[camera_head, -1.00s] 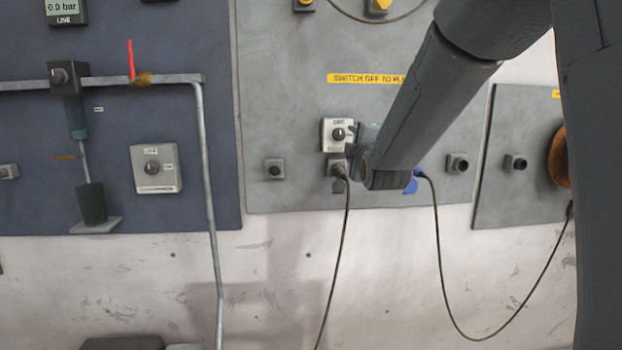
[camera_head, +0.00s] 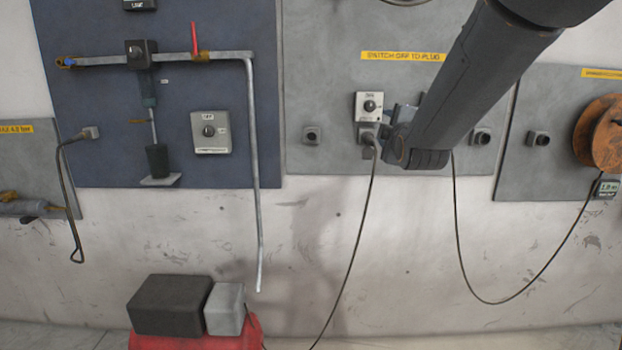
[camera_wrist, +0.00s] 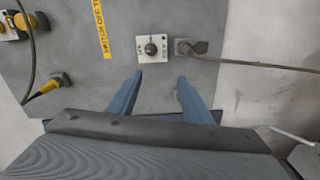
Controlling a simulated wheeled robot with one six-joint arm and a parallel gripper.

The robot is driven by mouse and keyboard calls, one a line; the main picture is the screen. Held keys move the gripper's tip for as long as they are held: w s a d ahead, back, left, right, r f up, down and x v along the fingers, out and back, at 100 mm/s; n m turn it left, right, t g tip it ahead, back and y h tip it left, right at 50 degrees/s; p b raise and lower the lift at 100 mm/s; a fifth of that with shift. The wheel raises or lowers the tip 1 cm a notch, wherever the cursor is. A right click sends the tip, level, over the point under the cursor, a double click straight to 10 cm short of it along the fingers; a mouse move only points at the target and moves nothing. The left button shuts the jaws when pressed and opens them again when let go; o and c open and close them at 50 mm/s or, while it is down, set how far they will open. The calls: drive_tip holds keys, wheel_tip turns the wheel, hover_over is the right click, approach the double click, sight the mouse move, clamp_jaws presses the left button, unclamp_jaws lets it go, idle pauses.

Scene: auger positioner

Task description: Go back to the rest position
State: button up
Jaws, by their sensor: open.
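My gripper (camera_wrist: 158,92) shows in the wrist view as two blue fingers, apart and with nothing between them. They point toward a white switch box with a black knob (camera_wrist: 151,48) on the grey panel. In the head view my gripper (camera_head: 402,116) is mostly hidden behind my arm, beside the same switch box (camera_head: 369,106). Whether the fingers touch anything cannot be told there. A dark plug (camera_head: 368,138) with a cable sits in a socket just below the switch box; it also shows in the wrist view (camera_wrist: 190,47).
The blue panel (camera_head: 100,110) at left carries a pipe with a red lever (camera_head: 194,38) and another switch box (camera_head: 210,132). A cable reel (camera_head: 600,134) hangs at right. A dark block (camera_head: 171,305) and a grey block (camera_head: 225,308) rest on a red surface below. Cables hang before the wall.

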drive_tip(key=s+f+m+g, duration=0.75)
drive_tip(key=s+f, duration=0.55)
drive_tip(key=f, duration=0.5)
drive_tip(key=s+f+m+g, duration=0.2)
drive_tip(key=s+f+g, duration=0.1)
drive_tip(key=s, duration=0.6)
drive_tip(key=s+f+m+g, duration=0.3)
drive_tip(key=s+f, duration=0.1)
drive_tip(key=s, duration=0.5)
drive_tip(key=s+f+m+g+p, duration=0.1)
drive_tip(key=s+f+m+g, duration=0.2)
drive_tip(key=s, duration=0.6)
drive_tip(key=shift+s+f+g, duration=0.2)
drive_tip(key=shift+f+g, duration=0.2)
drive_tip(key=shift+g, duration=0.15)
